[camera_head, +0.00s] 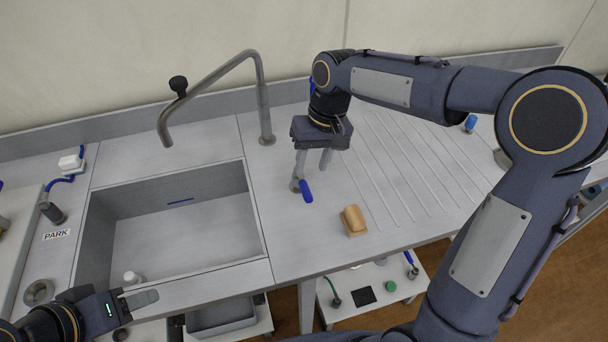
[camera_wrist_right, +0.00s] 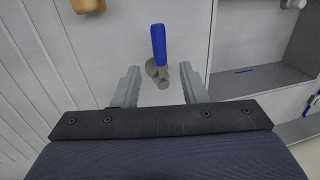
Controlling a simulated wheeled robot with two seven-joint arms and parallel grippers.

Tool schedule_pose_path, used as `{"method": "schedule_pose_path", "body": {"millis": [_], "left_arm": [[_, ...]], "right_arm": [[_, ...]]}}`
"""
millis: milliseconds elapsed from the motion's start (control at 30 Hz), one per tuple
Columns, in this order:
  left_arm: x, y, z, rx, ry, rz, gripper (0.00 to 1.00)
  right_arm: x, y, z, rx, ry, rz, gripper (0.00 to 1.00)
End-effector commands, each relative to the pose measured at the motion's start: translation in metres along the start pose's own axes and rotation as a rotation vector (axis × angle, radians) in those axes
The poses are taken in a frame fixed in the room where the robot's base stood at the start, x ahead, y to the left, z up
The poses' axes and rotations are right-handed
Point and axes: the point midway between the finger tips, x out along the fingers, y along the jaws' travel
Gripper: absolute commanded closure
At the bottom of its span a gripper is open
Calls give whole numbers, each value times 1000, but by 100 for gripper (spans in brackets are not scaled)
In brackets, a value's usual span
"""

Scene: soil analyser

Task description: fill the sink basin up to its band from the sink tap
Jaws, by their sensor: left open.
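The grey sink basin (camera_head: 190,268) is at the left in the head view, with a short blue band mark (camera_head: 180,202) on its back wall. I see no water in it. The tall grey tap (camera_head: 262,95) stands behind the basin's right corner, its spout over the basin; no stream shows. A blue-handled lever (camera_head: 306,191) on a metal base is right of the basin. My right gripper (camera_head: 312,168) is open above it. In the right wrist view, the blue lever (camera_wrist_right: 158,45) lies between the spread fingers, with gaps. My left gripper (camera_head: 150,298) is open at the basin's front edge.
A tan block (camera_head: 353,220) sits on the counter right of the lever. A ribbed drainboard (camera_head: 410,160) extends right. A lower shelf (camera_head: 345,305) holds a green button and small fittings.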

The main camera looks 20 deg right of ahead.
Motion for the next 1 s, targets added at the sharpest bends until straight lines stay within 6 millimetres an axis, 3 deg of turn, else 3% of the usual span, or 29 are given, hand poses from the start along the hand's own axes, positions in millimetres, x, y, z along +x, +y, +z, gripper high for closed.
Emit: {"method": "schedule_pose_path", "body": {"millis": [400,767,1000], "left_arm": [[-2,1,-1,0,0,0,51],[-2,1,-1,0,0,0,51],[-2,1,-1,0,0,0,51]], "right_arm": [[61,0,2,0,-3,-1,61],[67,0,1,1,0,-1,61],[67,0,1,0,0,-1,91]]}}
